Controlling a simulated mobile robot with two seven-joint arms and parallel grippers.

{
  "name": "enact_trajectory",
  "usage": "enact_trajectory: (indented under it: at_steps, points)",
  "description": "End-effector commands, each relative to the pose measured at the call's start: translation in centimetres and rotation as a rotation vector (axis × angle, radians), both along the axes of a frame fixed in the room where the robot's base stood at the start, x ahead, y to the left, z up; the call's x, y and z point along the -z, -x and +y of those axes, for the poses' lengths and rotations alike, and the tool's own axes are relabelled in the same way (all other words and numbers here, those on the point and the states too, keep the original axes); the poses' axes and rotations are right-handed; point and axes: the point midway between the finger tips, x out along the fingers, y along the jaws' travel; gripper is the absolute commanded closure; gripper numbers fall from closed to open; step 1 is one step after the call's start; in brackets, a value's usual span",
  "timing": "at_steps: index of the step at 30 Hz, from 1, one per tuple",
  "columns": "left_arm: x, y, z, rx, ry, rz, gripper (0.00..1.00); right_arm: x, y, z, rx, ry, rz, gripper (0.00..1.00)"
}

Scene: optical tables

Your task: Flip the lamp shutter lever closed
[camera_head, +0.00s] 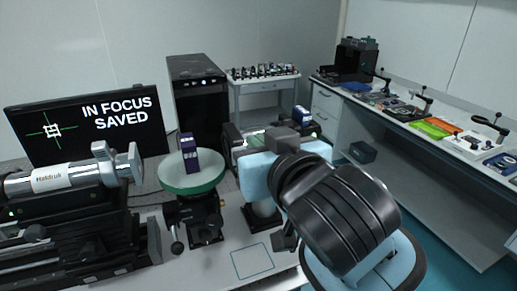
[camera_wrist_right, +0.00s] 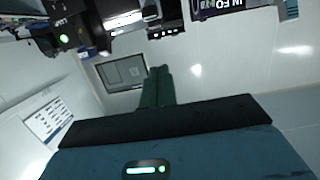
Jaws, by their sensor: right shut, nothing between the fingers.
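My right arm reaches in from the lower right in the head view, with its pale blue gripper body over the middle of the bench. In the right wrist view the two dark green fingers of my right gripper (camera_wrist_right: 158,86) are together, with nothing between them. My arm and gripper body hide much of the equipment behind them in the head view. A dark housing with a green light (camera_wrist_right: 72,32) shows at the upper left of the wrist view, apart from the fingers. I cannot make out the lamp's shutter lever for certain. My left gripper is not in view.
A monitor (camera_head: 84,124) reads "IN FOCUS SAVED". A silver tube marked Haldruk (camera_head: 60,180) lies at the left. A purple block (camera_head: 189,153) stands on a round pale green stage (camera_head: 176,185). A bare outlined square (camera_head: 252,261) is at the front. A side bench (camera_head: 440,146) runs along the right.

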Motion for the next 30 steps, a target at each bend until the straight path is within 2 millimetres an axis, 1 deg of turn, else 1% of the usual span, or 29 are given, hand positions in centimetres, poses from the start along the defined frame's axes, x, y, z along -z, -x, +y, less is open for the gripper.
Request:
enact_trajectory:
  at_steps: [1,6,14,18,21,25,30]
  points:
    - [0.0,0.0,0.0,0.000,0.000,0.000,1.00,0.3,-0.9,0.2,0.003,0.004,0.003,1.00]
    - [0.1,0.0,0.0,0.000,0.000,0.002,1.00,0.8,-3.8,1.2,0.003,0.002,0.002,1.00]
    - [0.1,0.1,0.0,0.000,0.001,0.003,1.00,1.6,-7.6,2.4,0.002,0.003,0.002,1.00]
    - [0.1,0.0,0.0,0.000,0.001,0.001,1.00,3.3,-6.7,2.1,0.001,0.003,0.001,1.00]
    - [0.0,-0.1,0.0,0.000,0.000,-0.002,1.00,4.1,-6.1,1.9,0.000,0.001,0.001,1.00]
    - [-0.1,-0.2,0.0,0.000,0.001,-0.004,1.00,4.8,-5.7,1.8,0.000,0.001,0.000,1.00]
    - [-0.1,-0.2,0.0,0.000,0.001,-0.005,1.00,5.0,-5.6,1.8,-0.001,0.000,0.000,1.00]
